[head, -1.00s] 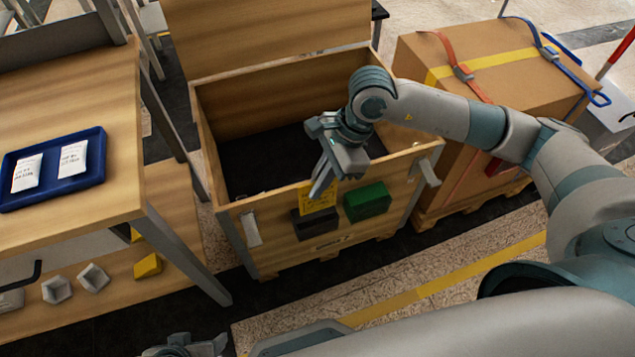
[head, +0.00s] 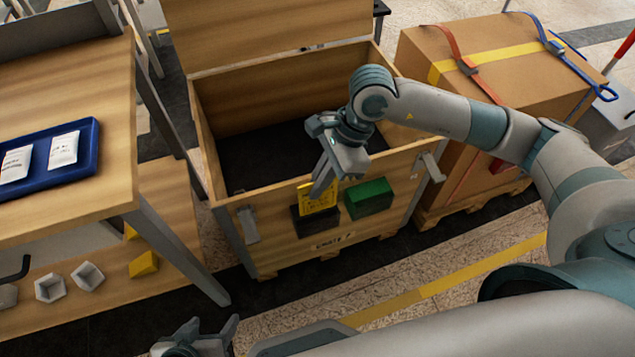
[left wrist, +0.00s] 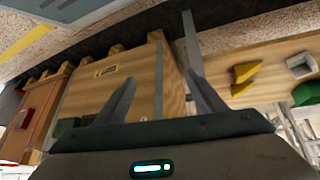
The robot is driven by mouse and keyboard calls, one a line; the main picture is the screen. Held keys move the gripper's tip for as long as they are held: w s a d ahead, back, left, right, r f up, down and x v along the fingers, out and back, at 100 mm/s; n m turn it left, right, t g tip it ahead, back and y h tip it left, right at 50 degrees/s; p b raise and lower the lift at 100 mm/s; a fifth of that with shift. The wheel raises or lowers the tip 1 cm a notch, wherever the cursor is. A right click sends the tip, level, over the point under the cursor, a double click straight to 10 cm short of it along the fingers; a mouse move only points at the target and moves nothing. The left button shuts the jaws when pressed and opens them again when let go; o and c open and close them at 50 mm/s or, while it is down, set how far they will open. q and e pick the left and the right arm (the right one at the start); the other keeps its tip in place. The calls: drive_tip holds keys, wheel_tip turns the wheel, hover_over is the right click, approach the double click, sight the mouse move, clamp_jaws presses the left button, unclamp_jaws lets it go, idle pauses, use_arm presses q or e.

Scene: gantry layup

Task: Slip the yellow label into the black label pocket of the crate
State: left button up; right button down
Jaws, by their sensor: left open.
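The yellow label (head: 319,200) is upright against the front wall of the wooden crate (head: 268,215). My right gripper (head: 325,182) is shut on its upper part. The label's lower edge meets the top of the black label pocket (head: 316,223); I cannot tell whether it is inside or just in front of the opening. My left gripper (head: 207,335) is open and empty at the bottom of the head view, apart from the crate. Its spread fingers (left wrist: 162,98) show in the left wrist view, with the crate (left wrist: 145,75) beyond, appearing upside down.
A green box (head: 369,198) is on the crate front, right of the black pocket. A workbench at left holds a blue tray (head: 84,168) with white packets; a lower shelf holds small blocks. A strapped carton (head: 490,60) stands at right. Floor before the crate is clear.

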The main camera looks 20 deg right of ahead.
sight(318, 206)
drive_tip(key=shift+f+b, duration=1.1)
drive_tip(key=shift+f, duration=0.2)
drive_tip(key=shift+f+b, duration=1.15)
use_arm(q)
drive_tip(key=shift+w+d+r+t+h, duration=1.6)
drive_tip(key=shift+w+d+r+t, duration=1.9)
drive_tip(key=shift+r, duration=0.85)
use_arm(e)
drive_tip(key=shift+f+b, duration=0.3)
drive_tip(key=shift+f, duration=0.05)
drive_tip(key=shift+f+b, duration=0.45)
drive_tip(key=shift+b, duration=0.05)
drive_tip(key=shift+f+b, duration=0.45)
drive_tip(key=shift+f, duration=0.05)
drive_tip(key=shift+f+b, duration=0.45)
use_arm(q)
wheel_tip(318, 206, up, 13)
drive_tip(key=s+d+t+h, duration=0.1)
drive_tip(key=s+t+h, duration=0.1)
drive_tip(key=t, duration=0.6)
drive_tip(key=shift+s+m+t+h+b, duration=0.3)
drive_tip(key=shift+s+h+b, duration=0.05)
drive_tip(key=shift+h+b, duration=0.1)
use_arm(e)
drive_tip(key=shift+f, duration=0.5)
